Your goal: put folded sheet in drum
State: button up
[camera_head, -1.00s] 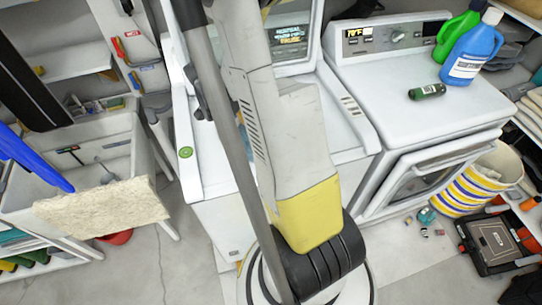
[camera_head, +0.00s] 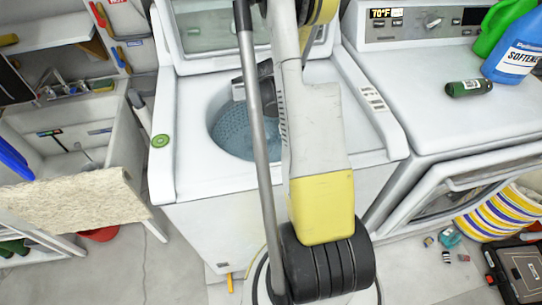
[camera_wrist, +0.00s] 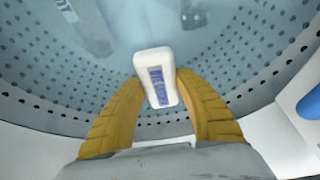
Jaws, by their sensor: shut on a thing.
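The washer's drum (camera_head: 228,132) is open from above, a blue-grey tub with a perforated wall. The wrist view looks into the drum (camera_wrist: 45,85), with its rim across the lower part. My gripper (camera_wrist: 158,88) has yellow fingers shut on a white rounded block (camera_wrist: 166,57) with a blue-grey label. I cannot tell from its look whether this block is the folded sheet; no other sheet is plain to see. The block shows in front of the drum wall, and its height above the drum floor is unclear. In the head view, my arm hides the fingertips and block.
The washer (camera_head: 175,190) has its lid raised. At right, the dryer (camera_head: 425,95) bears a dark green can (camera_head: 468,88) and a blue softener bottle (camera_head: 518,52). A striped basket (camera_head: 500,212) and a black case (camera_head: 520,275) stand on the floor. A sink (camera_head: 60,135) is at left.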

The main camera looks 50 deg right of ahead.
jog(key=w+a+f+b, duration=0.1)
jog(key=a, duration=0.1)
jog(key=w+a+f+b, duration=0.1)
jog(key=w+a+f, duration=0.1)
jog(key=a, duration=0.1)
jog(key=w+a+f+b, duration=0.1)
jog(key=a+f, duration=0.1)
jog(key=shift+w+a+f, duration=0.25)
jog(key=shift+w+a, duration=0.05)
jog(key=shift+a, duration=0.05)
jog(key=shift+f+b, duration=1.15)
jog(key=shift+f, duration=0.7)
jog(key=shift+f, duration=0.65)
jog(key=o, duration=0.8)
jog(key=shift+c, duration=0.2)
